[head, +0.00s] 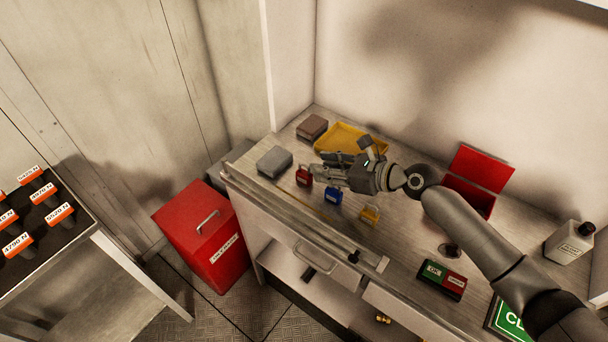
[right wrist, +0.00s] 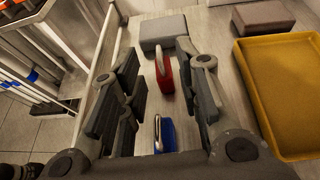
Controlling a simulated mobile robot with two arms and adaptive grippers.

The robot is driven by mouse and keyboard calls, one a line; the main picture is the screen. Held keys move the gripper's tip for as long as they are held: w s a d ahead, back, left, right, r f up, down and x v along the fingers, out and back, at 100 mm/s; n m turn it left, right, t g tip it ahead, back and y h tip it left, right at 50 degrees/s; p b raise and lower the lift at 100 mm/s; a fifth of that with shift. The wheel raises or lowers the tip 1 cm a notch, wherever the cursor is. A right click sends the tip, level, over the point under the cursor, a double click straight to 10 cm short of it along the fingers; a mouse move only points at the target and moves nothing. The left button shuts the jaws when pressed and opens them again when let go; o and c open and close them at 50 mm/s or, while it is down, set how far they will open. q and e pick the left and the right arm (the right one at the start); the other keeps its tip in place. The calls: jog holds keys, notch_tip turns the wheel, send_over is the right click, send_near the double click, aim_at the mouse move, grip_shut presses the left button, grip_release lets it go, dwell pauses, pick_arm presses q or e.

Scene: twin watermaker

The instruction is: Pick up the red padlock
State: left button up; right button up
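The red padlock (head: 303,178) stands on the workbench, just past the fingertips of my right gripper (head: 319,168) in the head view. In the right wrist view the red padlock (right wrist: 163,73) shows between the two spread fingers, with a gap on both sides. My right gripper is open and holds nothing. The blue padlock (head: 333,196) stands nearer the wrist, below the gripper; it also shows low in the right wrist view (right wrist: 164,136). A yellow padlock (head: 369,214) stands further right. My left gripper is out of view.
A grey box (head: 274,161), a brown box (head: 312,127) and a yellow tray (head: 349,137) lie behind the padlocks. An open red box (head: 478,168) stands to the right. The bench's front edge is close. A red bin (head: 205,234) is on the floor at left.

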aim_at(307, 166)
jog(key=x, duration=0.4)
jog(key=shift+s+a+f, duration=0.1)
jog(key=shift+w+a+f, duration=0.2)
jog(key=shift+w+a, duration=0.05)
jog(key=shift+a, duration=0.05)
jog(key=shift+s+d, duration=0.1)
jog(key=c, duration=0.4)
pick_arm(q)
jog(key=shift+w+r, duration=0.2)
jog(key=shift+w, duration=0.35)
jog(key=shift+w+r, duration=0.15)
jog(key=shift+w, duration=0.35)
pick_arm(e)
grip_shut()
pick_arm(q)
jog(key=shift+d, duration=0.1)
